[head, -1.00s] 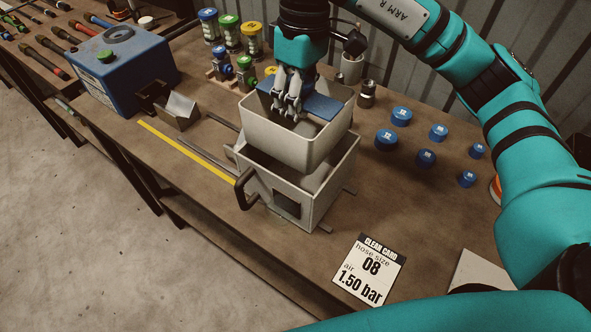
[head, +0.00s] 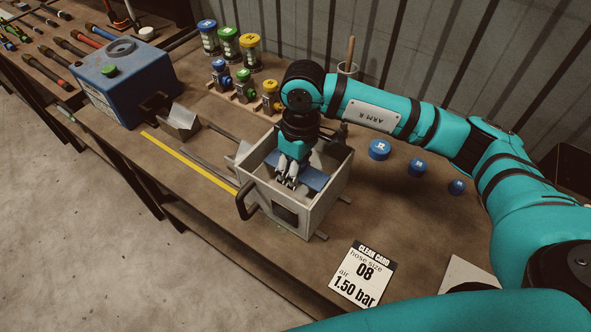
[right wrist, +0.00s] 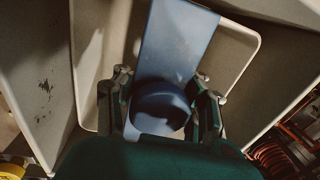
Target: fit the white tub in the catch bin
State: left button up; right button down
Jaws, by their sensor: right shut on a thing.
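The catch bin (head: 318,208) is a grey-white open box with a black handle (head: 246,199) and a dark window on its front. The white tub (right wrist: 237,62) has a blue bar (head: 314,177) across it, with a round blue knob (right wrist: 161,107). The tub sits low within the bin's walls; whether it rests on the bin floor is hidden. My right gripper (head: 288,183) points down inside the bin, shut on the tub's blue grip piece. In the right wrist view its fingers (right wrist: 162,88) stand either side of the knob. My left gripper is not in view.
A blue machine (head: 125,85) stands at the left, near a yellow strip (head: 190,162). Colour-lidded jars (head: 229,45) and valves stand behind the bin. Blue caps (head: 417,168) lie to the right, under my arm. A clean card (head: 362,274) lies in front.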

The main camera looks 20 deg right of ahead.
jog(key=shift+f, duration=0.15)
jog(key=c, duration=0.8)
grip_release()
jog(key=shift+c, duration=0.2)
jog(key=shift+r, duration=0.5)
jog(key=r+b, duration=0.1)
jog(key=r, duration=0.2)
jog(key=r+b, duration=0.1)
jog(key=r, duration=0.3)
jog(key=d+r+b, duration=0.1)
jog(key=r, duration=0.2)
jog(key=shift+w+r+b, duration=0.3)
jog(key=shift+w+b, duration=0.05)
jog(key=shift+r, duration=0.4)
jog(key=shift+f, duration=0.1)
